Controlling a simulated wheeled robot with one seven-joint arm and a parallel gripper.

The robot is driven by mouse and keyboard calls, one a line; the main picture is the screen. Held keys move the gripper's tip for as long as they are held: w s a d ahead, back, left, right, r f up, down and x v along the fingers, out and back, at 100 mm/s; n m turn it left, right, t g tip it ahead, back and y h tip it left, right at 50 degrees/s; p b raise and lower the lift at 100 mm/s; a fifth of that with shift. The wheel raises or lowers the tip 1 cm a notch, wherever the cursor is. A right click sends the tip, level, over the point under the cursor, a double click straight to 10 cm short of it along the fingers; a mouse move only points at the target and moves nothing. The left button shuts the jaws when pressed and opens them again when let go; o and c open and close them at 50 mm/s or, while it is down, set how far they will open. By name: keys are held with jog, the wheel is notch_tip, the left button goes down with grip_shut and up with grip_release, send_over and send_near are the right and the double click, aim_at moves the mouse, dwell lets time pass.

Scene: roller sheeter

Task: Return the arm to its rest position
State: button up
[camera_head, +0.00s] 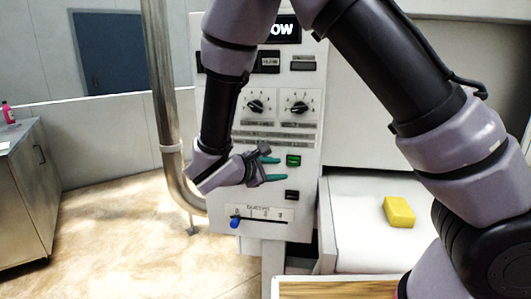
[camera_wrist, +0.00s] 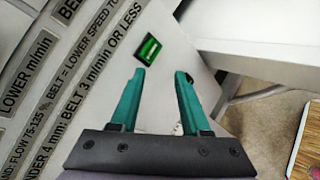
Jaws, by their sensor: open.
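My gripper (camera_head: 272,168) is in front of the white control panel (camera_head: 308,134) of the sheeter in the head view. Its two green fingers are apart with nothing between them; the wrist view also shows the open gripper (camera_wrist: 160,88). A green button (camera_head: 293,160) is just right of the fingertips in the head view. In the wrist view the green button (camera_wrist: 148,48) lies beyond the fingertips. I cannot tell the exact gap between fingers and panel. My arm bends across the upper and right parts of the head view.
Two black knobs (camera_head: 256,106) and a blue slider (camera_head: 234,223) are on the panel. A yellow block (camera_head: 398,212) lies on the white belt surface (camera_head: 358,240). A metal pipe (camera_head: 165,95) stands left of the panel. A cabinet (camera_head: 22,195) is at far left, with open floor (camera_head: 115,225) between.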

jog(key=s+d+r+m+g+y, duration=0.2)
jog(key=d+r+m+g, duration=0.35)
jog(key=d, duration=0.35)
jog(key=s+d+r+m+g+y, duration=0.2)
jog(key=s+d+r+m+g, duration=0.15)
jog(key=d+m, duration=0.45)
jog(key=s+d+r+m+t+y, duration=0.2)
jog(key=s+d+r+m+y, duration=0.1)
jog(key=r, duration=0.4)
jog(key=s+d+r+m+t+y, duration=0.3)
jog(key=s+r+m+y, duration=0.1)
jog(key=r+m, duration=0.2)
jog(key=shift+d+r, duration=0.3)
jog(key=shift+r, duration=0.1)
jog(key=shift+m, duration=0.25)
